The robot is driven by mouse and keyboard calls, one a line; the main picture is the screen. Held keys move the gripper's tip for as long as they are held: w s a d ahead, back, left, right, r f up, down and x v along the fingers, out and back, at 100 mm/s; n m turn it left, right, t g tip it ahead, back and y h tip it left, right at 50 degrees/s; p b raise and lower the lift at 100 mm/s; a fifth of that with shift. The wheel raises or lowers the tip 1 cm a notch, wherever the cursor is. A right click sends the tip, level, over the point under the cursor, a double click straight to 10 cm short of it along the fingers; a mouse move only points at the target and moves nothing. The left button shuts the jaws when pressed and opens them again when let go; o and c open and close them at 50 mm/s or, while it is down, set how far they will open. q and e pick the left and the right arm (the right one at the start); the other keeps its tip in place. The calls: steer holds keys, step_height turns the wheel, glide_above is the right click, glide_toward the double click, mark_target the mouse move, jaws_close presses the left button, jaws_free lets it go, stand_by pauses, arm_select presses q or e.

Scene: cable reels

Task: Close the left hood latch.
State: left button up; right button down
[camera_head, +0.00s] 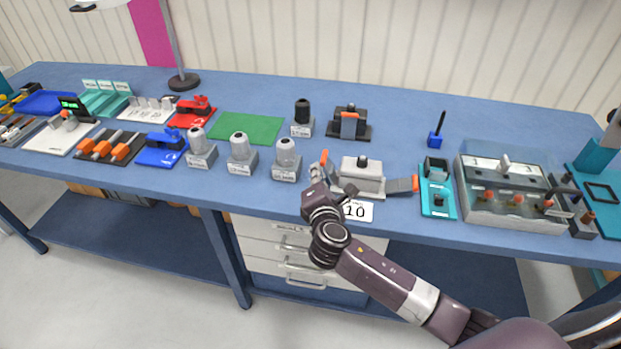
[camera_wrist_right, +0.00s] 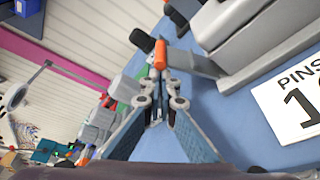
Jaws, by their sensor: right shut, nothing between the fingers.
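The grey connector hood (camera_head: 362,174) sits near the front edge of the blue bench. Its left latch (camera_head: 323,158) has an orange end that stands up at the hood's left side. In the right wrist view, the latch's orange end (camera_wrist_right: 160,54) and grey lever show just beyond my fingertips. The right latch (camera_head: 402,186) sticks out to the hood's right. My right gripper (camera_head: 319,183) is shut and empty, low at the hood's front left, close to the left latch; I cannot tell whether they touch. It partly hides the hood's left side. My left gripper is out of view.
A white plate marked 10 (camera_head: 358,211) lies in front of the hood. Several grey cylindrical parts (camera_head: 286,158) stand to the left. A black device with an orange lever (camera_head: 349,124) stands behind. A teal fixture (camera_head: 437,190) and a clear box (camera_head: 512,205) stand to the right.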

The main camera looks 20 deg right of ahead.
mark_target(326, 160)
steer(key=shift+s+d+r+m+t+b, duration=0.1)
steer(key=shift+s+d+m+t+b, duration=0.3)
steer(key=shift+s+d+m+b, duration=0.25)
steer(key=m+b, duration=0.1)
steer(key=d+m+b, duration=0.1)
steer(key=shift+s+d+r+t+y+b, duration=0.15)
steer(key=shift+s+r+t+y+b, duration=0.1)
steer(key=shift+r+t+y+b, duration=0.1)
steer(key=shift+d+r+m, duration=0.1)
steer(key=shift+m, duration=0.15)
steer(key=shift+s, duration=0.1)
